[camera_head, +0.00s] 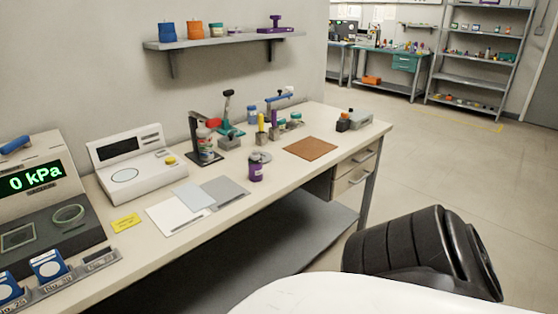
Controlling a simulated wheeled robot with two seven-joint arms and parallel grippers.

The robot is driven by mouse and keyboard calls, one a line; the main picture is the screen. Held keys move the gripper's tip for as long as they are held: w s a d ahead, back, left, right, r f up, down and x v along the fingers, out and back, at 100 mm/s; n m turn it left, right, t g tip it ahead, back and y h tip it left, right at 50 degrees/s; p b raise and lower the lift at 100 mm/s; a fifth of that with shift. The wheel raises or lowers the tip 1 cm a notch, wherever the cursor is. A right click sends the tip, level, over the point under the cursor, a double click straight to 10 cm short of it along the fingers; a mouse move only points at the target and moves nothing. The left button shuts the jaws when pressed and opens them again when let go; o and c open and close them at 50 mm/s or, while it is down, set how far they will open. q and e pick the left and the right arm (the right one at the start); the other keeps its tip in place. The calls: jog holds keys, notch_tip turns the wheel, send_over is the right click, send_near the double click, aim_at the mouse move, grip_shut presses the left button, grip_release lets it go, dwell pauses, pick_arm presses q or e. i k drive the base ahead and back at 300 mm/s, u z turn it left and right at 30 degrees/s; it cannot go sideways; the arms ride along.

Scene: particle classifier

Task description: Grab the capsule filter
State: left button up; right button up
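I cannot tell with certainty which object is the capsule filter. A small purple container with a grey lid (256,168) stands upright near the middle of the long workbench (320,178). A yellow upright piece (261,122) and a small blue-capped bottle (252,115) are farther back. Neither of my grippers is in view.
A pressure unit reading 0 kPa (38,181) and a white scale-like instrument (130,160) occupy the bench's left part. White and grey sheets (178,216) and a brown mat (310,148) lie flat.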

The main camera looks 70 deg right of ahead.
aim_at(256, 169)
jog(key=z, duration=1.65)
jog(key=k, duration=1)
jog(key=z, duration=0.7)
jog(key=i, duration=1)
jog(key=u, duration=0.7)
jog(key=i, duration=0.65)
jog(key=u, duration=0.65)
